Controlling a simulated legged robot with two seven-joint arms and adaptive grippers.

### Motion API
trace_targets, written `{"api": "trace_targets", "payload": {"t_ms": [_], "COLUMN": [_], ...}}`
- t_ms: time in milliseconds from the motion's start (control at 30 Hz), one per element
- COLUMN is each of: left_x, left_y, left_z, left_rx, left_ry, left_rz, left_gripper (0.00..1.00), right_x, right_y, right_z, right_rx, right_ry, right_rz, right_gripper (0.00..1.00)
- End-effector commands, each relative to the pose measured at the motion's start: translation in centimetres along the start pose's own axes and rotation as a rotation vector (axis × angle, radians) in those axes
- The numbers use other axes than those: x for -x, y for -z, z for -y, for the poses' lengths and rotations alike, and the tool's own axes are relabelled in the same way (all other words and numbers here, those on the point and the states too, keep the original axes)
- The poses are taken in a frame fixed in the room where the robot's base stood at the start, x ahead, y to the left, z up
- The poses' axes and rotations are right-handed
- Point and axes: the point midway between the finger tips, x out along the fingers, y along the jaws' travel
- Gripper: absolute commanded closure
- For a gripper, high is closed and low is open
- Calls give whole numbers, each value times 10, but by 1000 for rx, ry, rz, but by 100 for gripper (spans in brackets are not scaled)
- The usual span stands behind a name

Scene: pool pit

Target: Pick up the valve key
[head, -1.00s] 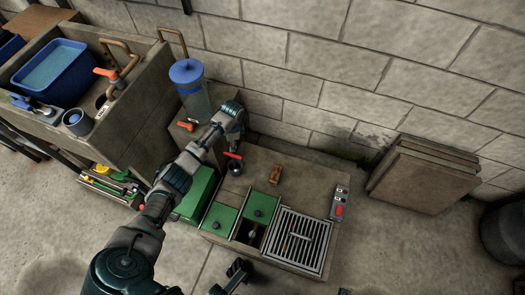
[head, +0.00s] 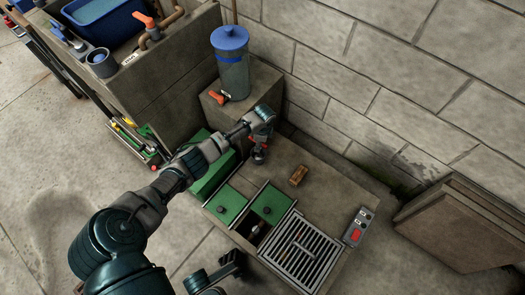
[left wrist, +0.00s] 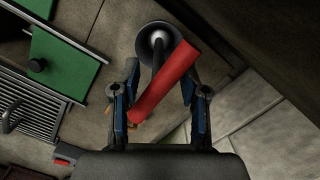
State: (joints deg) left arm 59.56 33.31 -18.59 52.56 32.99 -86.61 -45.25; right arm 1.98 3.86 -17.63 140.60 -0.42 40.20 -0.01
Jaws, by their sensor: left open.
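The valve key has a red bar handle (left wrist: 165,82) and a grey stem. In the left wrist view its stem leads to a round, dark cup-like holder (left wrist: 157,37). My left gripper (left wrist: 160,78) is open, with one finger on each side of the red handle; I cannot tell whether either touches it. In the head view my left gripper (head: 262,136) points down over the key, and only a little red (head: 264,149) of the key shows beneath it. My right gripper (head: 230,264) is low in the head view, away from the key; its jaws are unclear.
The concrete block has green lids (head: 270,203), a metal grate (head: 301,250), a small brown block (head: 298,175) and a grey box with a red button (head: 357,228). A blue-lidded canister (head: 231,62) stands behind my left arm. Slabs (head: 465,225) lean against the wall.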

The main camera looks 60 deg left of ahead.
Motion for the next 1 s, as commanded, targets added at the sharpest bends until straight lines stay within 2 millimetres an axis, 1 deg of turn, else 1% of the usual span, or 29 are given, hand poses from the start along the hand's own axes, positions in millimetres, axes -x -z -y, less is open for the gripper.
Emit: {"api": "trace_targets", "payload": {"t_ms": [33, 100, 200, 433, 467, 500, 567, 600, 633, 933, 1000], "left_x": [-20, -28, -33, -29, -29, -29, -29, -30, -30, -30, -26], "left_y": [-2, -1, -1, 0, 0, 0, 0, 0, 0, 0, 0], "left_z": [-3, -2, -1, 0, 0, 0, 0, 0, -1, 0, 0], "left_rx": [-1, -1, 0, 0, 0, 0, 0, 0, 0, 0, 0], "left_ry": [-8, -7, -5, -1, -1, -1, -1, -1, -1, -2, 0], "left_rz": [9, 7, 3, -1, -1, 0, 0, 0, 0, 0, -1], "left_gripper": [56, 56, 56, 56, 61, 71, 86, 96, 100, 100, 100], "right_x": [4, 2, -2, -4, -4, -4, -4, -4, -4, -4, -7], "right_y": [-6, -7, -6, -4, -4, -5, -8, -10, -10, -10, -7], "right_z": [-1, 0, 1, 2, 2, 2, 1, 1, 1, 1, 1], "right_rx": [0, 1, 3, 3, 3, 2, 3, 3, 3, 3, 4], "right_ry": [2, 7, 13, 15, 15, 15, 15, 15, 15, 15, 17], "right_rz": [-4, -19, -34, -40, -40, -39, -35, -34, -34, -35, -41], "right_gripper": [60, 60, 60, 60, 60, 60, 60, 60, 60, 60, 60]}}
